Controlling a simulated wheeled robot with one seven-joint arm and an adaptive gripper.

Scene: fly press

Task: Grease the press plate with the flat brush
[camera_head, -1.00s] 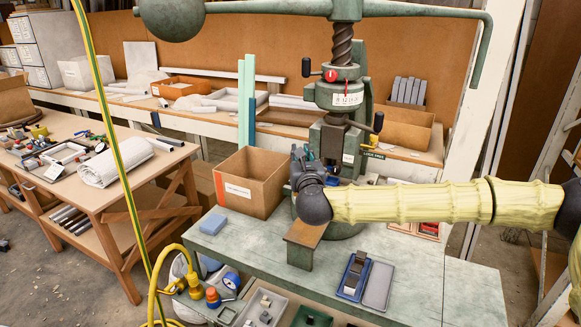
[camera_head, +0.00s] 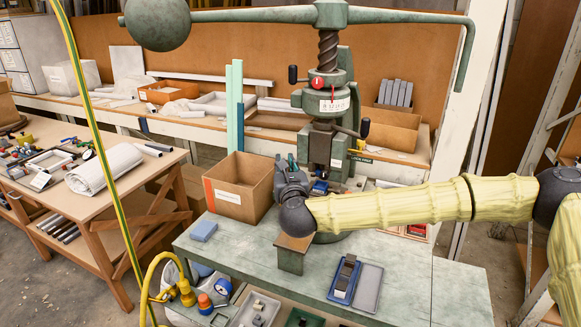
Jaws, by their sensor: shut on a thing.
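The green fly press (camera_head: 333,105) stands at the back of the grey-green bench. My gripper (camera_head: 291,168) is in front of the press's lower part, left of its ram (camera_head: 320,145), with the wrist bent over it. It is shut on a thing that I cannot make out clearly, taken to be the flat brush. The press plate under the ram is mostly hidden by my wrist and forearm. A small blue item (camera_head: 320,187) shows just right of my gripper; I cannot tell what it is.
An open cardboard box (camera_head: 238,199) stands left of my gripper, and a blue sponge (camera_head: 203,231) lies on the bench (camera_head: 225,255). A blue tray (camera_head: 339,293) with dark blocks is at the front. The heavy ball (camera_head: 157,24) and handle bar hang above. A yellow-green hose crosses at left.

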